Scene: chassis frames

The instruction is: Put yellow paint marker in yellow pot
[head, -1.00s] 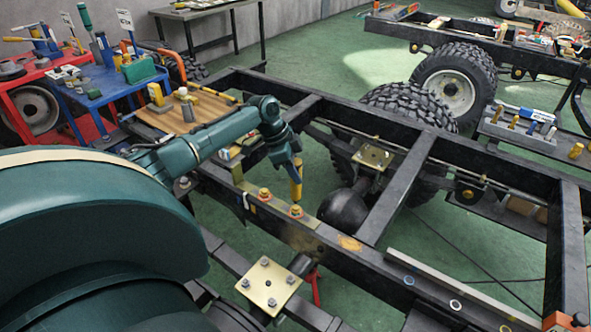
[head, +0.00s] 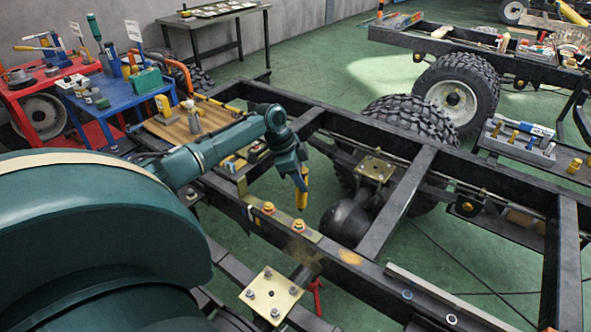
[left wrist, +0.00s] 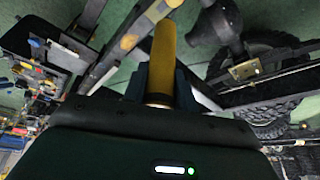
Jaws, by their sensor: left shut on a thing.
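My left gripper (head: 301,184) is shut on the yellow paint marker (head: 301,199), which hangs below the fingers, nearly upright. They are in the air near the chassis side rail, beyond two yellow-and-red fittings. In the left wrist view the marker (left wrist: 163,58) shows as a yellow cylinder between the dark fingers. I cannot identify the yellow pot for sure. A short yellow cylinder (head: 574,166) stands alone at the right, near a grey holder (head: 520,147) with several yellow and blue pieces. My right gripper is not in view.
The black chassis rails (head: 340,255) and cross-members surround the arm. A brass plate (head: 271,295) with bolts lies in front. A large tyre (head: 407,122) stands beyond the frame. A blue cart (head: 112,92) and a wooden board (head: 180,128) are at the left.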

